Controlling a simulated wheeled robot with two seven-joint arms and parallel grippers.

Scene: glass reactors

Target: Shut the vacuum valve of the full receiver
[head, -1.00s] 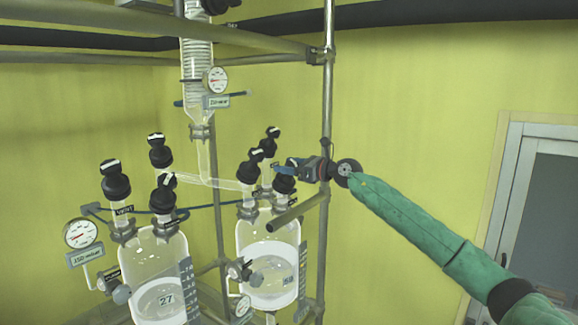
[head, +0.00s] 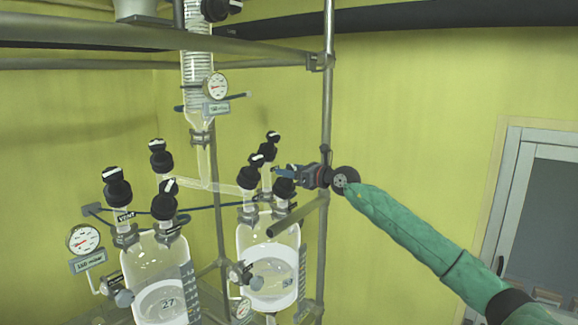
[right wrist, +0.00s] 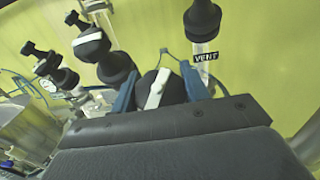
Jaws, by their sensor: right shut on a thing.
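Two glass receivers stand side by side. The right receiver (head: 268,245) shows a higher pale fill than the left receiver (head: 150,262). Black valve knobs with white bars top both. My right gripper (head: 281,172) is at the rearward-right knob (head: 284,187) of the right receiver, coming in from the right. In the right wrist view its blue fingers (right wrist: 156,88) are on either side of a black knob whose white bar (right wrist: 157,89) runs slightly tilted between them. It is shut on this knob. My left gripper is out of view.
A steel upright pole (head: 327,120) stands close to my right gripper, with a short horizontal bar (head: 297,216) below it. A glass condenser column (head: 197,85) with a gauge (head: 215,86) rises behind. Another gauge (head: 83,239) is at left.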

